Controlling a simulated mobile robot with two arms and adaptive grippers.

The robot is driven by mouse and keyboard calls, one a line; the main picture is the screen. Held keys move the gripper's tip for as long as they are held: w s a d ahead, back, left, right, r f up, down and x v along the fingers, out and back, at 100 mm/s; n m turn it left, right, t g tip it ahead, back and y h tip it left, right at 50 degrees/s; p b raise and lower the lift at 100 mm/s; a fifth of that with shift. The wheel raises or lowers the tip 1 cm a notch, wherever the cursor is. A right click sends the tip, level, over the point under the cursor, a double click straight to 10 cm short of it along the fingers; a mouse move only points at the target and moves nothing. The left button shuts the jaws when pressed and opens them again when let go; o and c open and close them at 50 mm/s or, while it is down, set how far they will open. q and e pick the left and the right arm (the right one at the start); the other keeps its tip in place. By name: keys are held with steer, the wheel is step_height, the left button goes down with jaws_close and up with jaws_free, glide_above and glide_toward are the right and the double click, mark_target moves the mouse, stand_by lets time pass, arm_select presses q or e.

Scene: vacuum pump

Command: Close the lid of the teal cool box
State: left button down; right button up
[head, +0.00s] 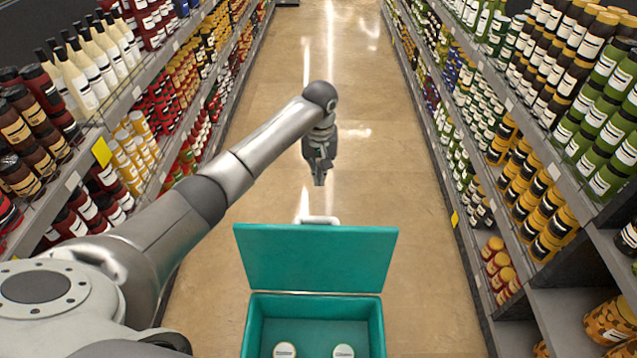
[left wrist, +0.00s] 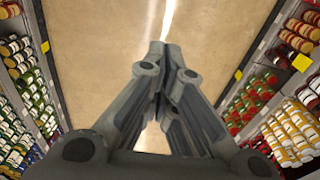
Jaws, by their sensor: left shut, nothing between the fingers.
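The teal cool box (head: 252,322) stands on the floor at the bottom centre of the head view. Its lid (head: 315,258) is open and stands up at the far side of the box, with a white handle (head: 318,220) at its top edge. My left gripper (head: 319,178) is above and beyond the lid, apart from it, with its fingers pointing down. It is shut and empty; its closed fingertips fill the middle of the left wrist view (left wrist: 165,48). The box does not show in the left wrist view. My right gripper is in neither view.
Two round-topped jars or cans (head: 284,350) sit inside the box. Stocked shelves line the aisle on the left (head: 100,130) and right (head: 560,190). The tiled floor (head: 400,140) beyond the box is clear.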

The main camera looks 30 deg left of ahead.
arm_select(q)
step_height(320, 180, down, 10)
steer(key=r+p, duration=0.1)
steer(key=s+p, duration=0.1)
steer(key=s+d+p, duration=0.1)
steer(key=s+r+p, duration=0.1)
steer(key=shift+s+d, duration=0.2)
steer(key=shift+d, duration=0.05)
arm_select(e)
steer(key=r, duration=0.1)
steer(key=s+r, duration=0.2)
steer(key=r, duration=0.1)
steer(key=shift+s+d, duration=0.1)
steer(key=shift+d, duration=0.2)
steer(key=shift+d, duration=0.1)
arm_select(q)
steer(key=shift+w, duration=0.1)
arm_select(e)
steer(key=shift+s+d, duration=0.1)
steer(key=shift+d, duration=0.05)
